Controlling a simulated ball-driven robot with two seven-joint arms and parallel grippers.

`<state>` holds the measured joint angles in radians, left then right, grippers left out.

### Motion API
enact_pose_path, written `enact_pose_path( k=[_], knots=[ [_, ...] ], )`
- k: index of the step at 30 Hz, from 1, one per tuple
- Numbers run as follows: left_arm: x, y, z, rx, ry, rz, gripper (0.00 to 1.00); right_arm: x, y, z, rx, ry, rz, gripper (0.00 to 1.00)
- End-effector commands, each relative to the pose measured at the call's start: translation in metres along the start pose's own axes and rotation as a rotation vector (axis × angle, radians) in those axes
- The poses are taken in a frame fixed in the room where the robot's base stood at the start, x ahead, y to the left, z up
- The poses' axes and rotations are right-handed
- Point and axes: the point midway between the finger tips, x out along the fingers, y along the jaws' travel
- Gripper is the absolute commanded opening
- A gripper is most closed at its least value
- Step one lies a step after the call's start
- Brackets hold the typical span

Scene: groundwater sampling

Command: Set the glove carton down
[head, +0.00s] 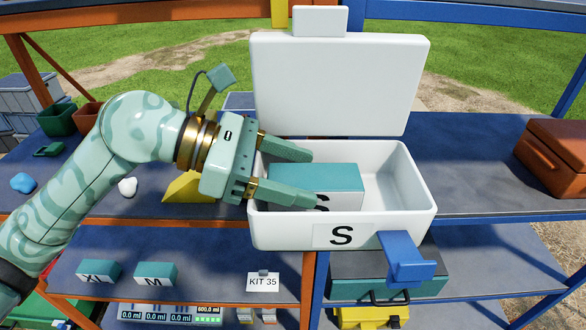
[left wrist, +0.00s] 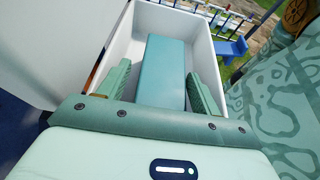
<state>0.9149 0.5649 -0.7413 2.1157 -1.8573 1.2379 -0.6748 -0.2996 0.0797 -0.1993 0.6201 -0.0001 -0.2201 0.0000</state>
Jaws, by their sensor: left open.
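The glove carton (head: 335,178), teal on top with a white front and a partly hidden black letter, rests inside an open white box marked S (head: 272,230). My left gripper (head: 312,178) reaches into the box from the left, its two fingers on either side of the carton. In the left wrist view the carton (left wrist: 165,70) lies lengthwise between the fingers (left wrist: 160,88), with a visible gap at least on the left side. The gripper is open. The carton's underside is hidden. My right gripper is not in view.
The white box has a raised lid (head: 340,85) behind and a blue latch (head: 408,262) in front. Cartons marked XL (head: 98,274) and M (head: 155,275) and a KIT 35 card (head: 263,282) are on the lower shelf. A brown case (head: 560,158) stands right; shelf between is clear.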

Motion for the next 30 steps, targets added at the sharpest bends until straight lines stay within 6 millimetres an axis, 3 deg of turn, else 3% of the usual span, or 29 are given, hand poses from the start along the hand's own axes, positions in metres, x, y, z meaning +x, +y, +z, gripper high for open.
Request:
enact_pose_path(
  k=[2, 8, 12, 21, 30],
  knots=[
    [0.004, -0.003, -0.009, -0.012, 0.016, -0.014, 0.72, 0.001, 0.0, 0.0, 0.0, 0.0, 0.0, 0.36],
    [-0.003, -0.003, 0.002, -0.013, 0.016, -0.013, 0.72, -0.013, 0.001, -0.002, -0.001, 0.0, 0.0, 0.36],
    [-0.036, -0.001, -0.004, -0.009, 0.015, -0.005, 0.72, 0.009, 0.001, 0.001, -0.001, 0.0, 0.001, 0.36],
    [-0.103, 0.0, 0.0, -0.008, 0.011, -0.004, 0.72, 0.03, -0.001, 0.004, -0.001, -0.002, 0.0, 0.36],
    [-0.122, -0.001, 0.004, -0.006, 0.008, -0.008, 0.72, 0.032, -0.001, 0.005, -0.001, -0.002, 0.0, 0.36]
  ],
)
